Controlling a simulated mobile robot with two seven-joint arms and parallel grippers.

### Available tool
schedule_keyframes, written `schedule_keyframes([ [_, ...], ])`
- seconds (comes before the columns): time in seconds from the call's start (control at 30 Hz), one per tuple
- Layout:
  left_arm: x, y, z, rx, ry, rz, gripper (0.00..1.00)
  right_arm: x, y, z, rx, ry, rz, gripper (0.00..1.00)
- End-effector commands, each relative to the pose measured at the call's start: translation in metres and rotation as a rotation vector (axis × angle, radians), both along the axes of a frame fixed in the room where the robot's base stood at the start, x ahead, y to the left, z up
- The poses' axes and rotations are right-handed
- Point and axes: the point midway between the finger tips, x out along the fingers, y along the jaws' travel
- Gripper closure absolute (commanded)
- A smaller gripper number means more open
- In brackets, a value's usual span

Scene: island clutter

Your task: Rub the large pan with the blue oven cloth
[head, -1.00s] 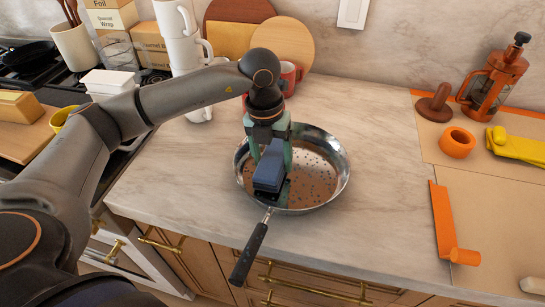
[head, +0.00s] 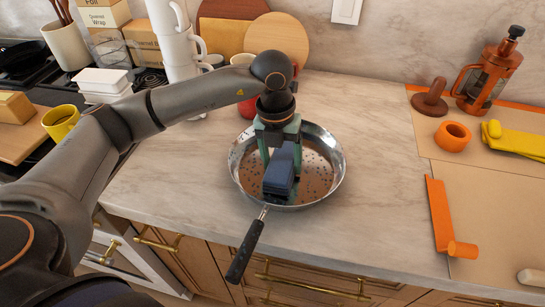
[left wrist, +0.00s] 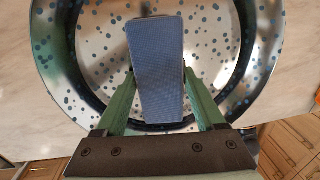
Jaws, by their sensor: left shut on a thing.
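The large pan (head: 327,178) is a silver frying pan on the marble counter, its black handle (head: 245,250) sticking out past the front edge. Dark spots are scattered over its shiny inside, and they also show in the left wrist view (left wrist: 90,45). The blue oven cloth (head: 281,170) looks like a folded, block-shaped pad. My left gripper (head: 281,158) is shut on the cloth, with green fingers on both sides of it, and holds it over the near part of the pan. The cloth (left wrist: 158,70) covers part of the pan floor. My right gripper is not in view.
An orange French press (head: 488,75), orange ring (head: 452,136), yellow cloth (head: 520,140) and orange angled piece (head: 440,215) are at right.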

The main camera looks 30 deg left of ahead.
Motion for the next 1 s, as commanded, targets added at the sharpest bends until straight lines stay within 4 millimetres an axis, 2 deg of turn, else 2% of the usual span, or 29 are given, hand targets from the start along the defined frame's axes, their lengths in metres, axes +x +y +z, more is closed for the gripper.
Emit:
schedule_keyframes([
  [0.23,0.001,-0.009,0.0,-0.001,0.0,0.0,0.73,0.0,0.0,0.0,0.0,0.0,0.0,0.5],
  [0.63,0.006,-0.038,-0.003,0.0,0.0,0.0,0.73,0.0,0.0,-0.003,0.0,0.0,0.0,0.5],
  [0.83,0.006,-0.036,-0.003,0.001,0.001,0.003,0.73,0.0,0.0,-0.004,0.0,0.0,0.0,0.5],
  [1.0,0.006,-0.022,-0.003,0.002,0.003,0.005,0.73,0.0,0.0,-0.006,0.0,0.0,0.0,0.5],
])
